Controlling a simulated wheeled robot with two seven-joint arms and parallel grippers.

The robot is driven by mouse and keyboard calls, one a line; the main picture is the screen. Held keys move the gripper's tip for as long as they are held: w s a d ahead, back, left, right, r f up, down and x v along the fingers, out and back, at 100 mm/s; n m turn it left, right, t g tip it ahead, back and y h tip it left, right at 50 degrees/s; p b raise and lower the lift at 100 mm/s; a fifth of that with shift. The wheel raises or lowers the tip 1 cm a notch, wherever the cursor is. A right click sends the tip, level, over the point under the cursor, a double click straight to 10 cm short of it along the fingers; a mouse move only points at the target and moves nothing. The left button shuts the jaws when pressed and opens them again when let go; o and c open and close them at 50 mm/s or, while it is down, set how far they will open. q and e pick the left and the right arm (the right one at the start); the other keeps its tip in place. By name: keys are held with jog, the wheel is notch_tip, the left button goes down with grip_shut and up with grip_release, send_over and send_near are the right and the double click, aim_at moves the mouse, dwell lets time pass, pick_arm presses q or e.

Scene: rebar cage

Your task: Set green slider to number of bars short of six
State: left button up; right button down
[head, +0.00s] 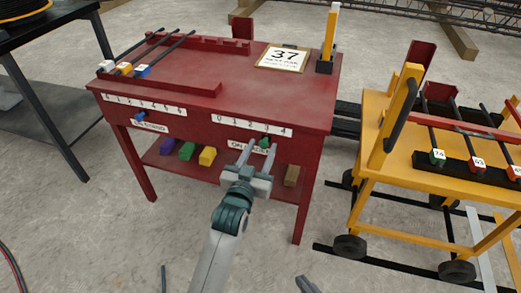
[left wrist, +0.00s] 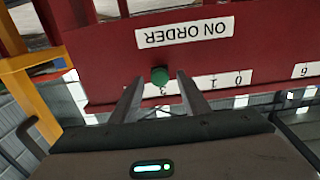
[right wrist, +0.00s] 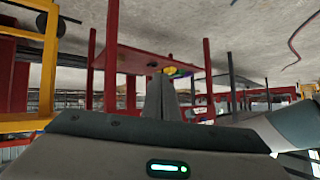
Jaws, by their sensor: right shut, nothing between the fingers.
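A red table (head: 220,85) carries three dark bars (head: 150,55) with white, yellow and blue ends at its left. The green slider knob (head: 264,142) is on the table's front face, near the 3 of a 0-to-4 scale (head: 252,127), above an "ON ORDER" label (head: 238,150). My left gripper (head: 257,160) is in front of it. In the left wrist view the open fingers (left wrist: 160,90) are on either side of the green knob (left wrist: 159,76); contact cannot be told. My right gripper (head: 305,285) is shut and empty, low at the bottom edge; it also shows in the right wrist view (right wrist: 162,82).
A blue slider knob (head: 140,116) is on the left scale. Coloured blocks (head: 187,151) lie on the lower shelf. A yellow cart (head: 405,165) with numbered bars stands at right.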

pick_arm(q)
jog(key=shift+s, duration=0.1)
jog(key=p+v, duration=0.1)
jog(key=v, duration=1.6)
jog(key=shift+p, duration=0.4)
pick_arm(e)
jog(key=s+d+f+g, duration=0.1)
jog(key=s+d+f+g+h, duration=0.1)
jog(key=s+f+g, duration=0.1)
jog(key=shift+s+d, duration=0.2)
pick_arm(q)
jog(key=shift+s+a, duration=0.1)
pick_arm(e)
jog(key=shift+w, duration=0.1)
